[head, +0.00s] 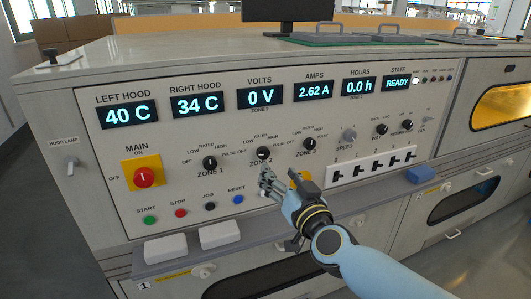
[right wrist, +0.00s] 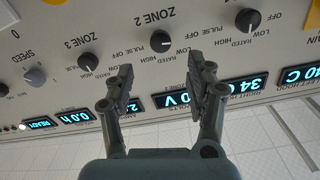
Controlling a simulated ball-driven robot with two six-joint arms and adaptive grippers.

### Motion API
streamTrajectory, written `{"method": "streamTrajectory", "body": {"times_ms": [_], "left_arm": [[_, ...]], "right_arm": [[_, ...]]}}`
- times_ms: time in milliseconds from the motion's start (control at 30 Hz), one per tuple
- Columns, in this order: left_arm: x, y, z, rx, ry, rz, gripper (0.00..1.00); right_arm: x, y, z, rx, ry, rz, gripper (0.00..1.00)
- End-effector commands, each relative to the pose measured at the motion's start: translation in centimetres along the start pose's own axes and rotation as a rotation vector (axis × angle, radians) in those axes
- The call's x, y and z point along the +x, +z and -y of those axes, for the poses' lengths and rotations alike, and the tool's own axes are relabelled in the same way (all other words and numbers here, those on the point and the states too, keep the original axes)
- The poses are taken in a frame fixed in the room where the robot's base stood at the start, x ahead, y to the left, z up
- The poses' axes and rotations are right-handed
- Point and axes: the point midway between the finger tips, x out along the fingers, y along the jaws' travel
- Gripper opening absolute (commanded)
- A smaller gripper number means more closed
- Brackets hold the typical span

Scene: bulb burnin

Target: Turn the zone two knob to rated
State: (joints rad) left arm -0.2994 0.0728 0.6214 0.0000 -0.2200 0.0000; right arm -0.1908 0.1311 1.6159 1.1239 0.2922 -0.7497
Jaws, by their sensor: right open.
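The zone two knob (head: 263,154) is a small black round knob on the light panel, with low, rated, high and pulse off marks around it. My right gripper (head: 268,180) is open and empty, just below this knob in the head view. In the right wrist view the zone two knob (right wrist: 160,41) lies ahead, beyond the gap between the two fingertips (right wrist: 160,72), apart from both fingers. My left gripper is not in view.
The zone one knob (head: 210,163) and zone three knob (head: 310,144) flank it closely. A red main switch (head: 144,178) sits on a yellow plate at left. Displays above read 0 V on the volts display (head: 265,96) and 2.62 A on the amps display (head: 313,91).

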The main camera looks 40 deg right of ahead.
Motion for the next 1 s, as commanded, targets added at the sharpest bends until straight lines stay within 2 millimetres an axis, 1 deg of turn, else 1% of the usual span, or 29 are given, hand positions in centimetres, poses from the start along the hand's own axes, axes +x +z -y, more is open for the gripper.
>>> {"method": "streamTrajectory", "body": {"times_ms": [33, 200, 300, 433, 600, 833, 867, 1000], "left_arm": [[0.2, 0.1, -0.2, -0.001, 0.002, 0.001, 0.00], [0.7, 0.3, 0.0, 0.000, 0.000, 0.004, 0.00], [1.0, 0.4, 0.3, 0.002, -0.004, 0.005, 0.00], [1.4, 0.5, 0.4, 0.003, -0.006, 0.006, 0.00], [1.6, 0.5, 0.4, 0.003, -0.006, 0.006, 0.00], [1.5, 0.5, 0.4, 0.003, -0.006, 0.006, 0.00], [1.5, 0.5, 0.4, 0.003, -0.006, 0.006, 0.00], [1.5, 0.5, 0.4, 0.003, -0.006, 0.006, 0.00]], "right_arm": [[1.0, 0.1, 0.0, -0.001, -0.001, -0.002, 0.55], [4.5, 0.2, 0.0, -0.001, -0.001, 0.000, 0.55], [6.4, 0.2, 0.0, -0.002, -0.001, 0.000, 0.55], [8.1, 0.3, 0.0, -0.001, -0.002, 0.002, 0.55], [9.1, 0.2, 0.0, -0.001, -0.001, 0.003, 0.55], [9.1, 0.2, 0.0, -0.001, -0.001, 0.003, 0.55], [9.1, 0.2, 0.0, -0.001, -0.001, 0.003, 0.54], [9.1, 0.2, 0.0, -0.001, -0.001, 0.003, 0.35]]}}
